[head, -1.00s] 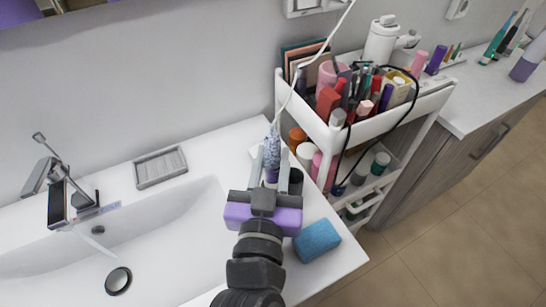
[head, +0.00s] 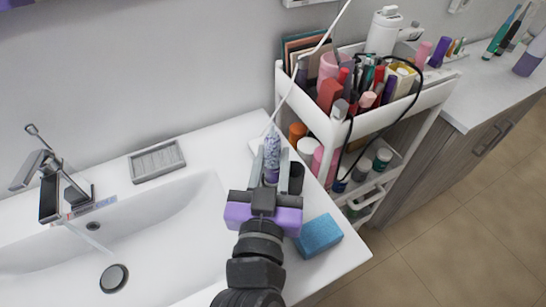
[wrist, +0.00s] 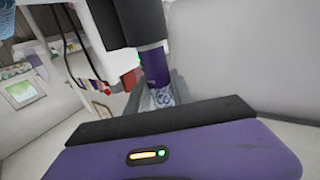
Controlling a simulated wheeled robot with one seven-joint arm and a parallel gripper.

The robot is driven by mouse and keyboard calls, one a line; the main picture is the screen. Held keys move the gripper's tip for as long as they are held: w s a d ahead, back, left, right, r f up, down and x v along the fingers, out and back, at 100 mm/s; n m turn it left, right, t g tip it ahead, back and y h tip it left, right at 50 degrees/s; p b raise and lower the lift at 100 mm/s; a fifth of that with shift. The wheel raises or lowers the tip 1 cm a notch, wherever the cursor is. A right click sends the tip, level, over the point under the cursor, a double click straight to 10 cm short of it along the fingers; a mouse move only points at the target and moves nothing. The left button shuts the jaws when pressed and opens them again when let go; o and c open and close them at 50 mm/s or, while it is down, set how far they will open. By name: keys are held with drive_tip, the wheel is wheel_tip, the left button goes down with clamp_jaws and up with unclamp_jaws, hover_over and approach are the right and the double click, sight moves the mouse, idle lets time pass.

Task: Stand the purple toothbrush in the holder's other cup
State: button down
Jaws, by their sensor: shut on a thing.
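The purple toothbrush (head: 271,158) has a handle with a blue-white pattern and a purple lower part. My gripper (head: 271,166) is shut on it, one finger on each side, and holds it about upright. In the wrist view, which looks upside down, the purple part (wrist: 154,66) meets a dark cup (wrist: 143,22) of the holder. I cannot tell how deep its end is inside. The holder's other dark cup (head: 296,177) stands just right of my gripper in the head view. My gripper hides most of the holder.
A blue sponge (head: 319,235) lies at the counter's right front. A soap dish (head: 157,161) and the tap (head: 55,185) are left, by the sink (head: 165,235). The full white cart (head: 385,122) stands close on the right, with a black cable hanging from it.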

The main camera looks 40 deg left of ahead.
sight(271, 180)
drive_tip(key=shift+f+b, duration=1.7)
drive_tip(key=shift+f, duration=0.15)
drive_tip(key=c, duration=1)
unclamp_jaws()
drive_tip(key=shift+c, duration=0.2)
drive_tip(key=shift+f, duration=0.1)
drive_tip(key=b+v, duration=0.1)
drive_tip(key=v, duration=0.6)
drive_tip(key=shift+d+f, duration=0.1)
drive_tip(key=shift+f, duration=0.05)
drive_tip(key=shift+s+d, duration=0.15)
drive_tip(key=shift+s, duration=0.15)
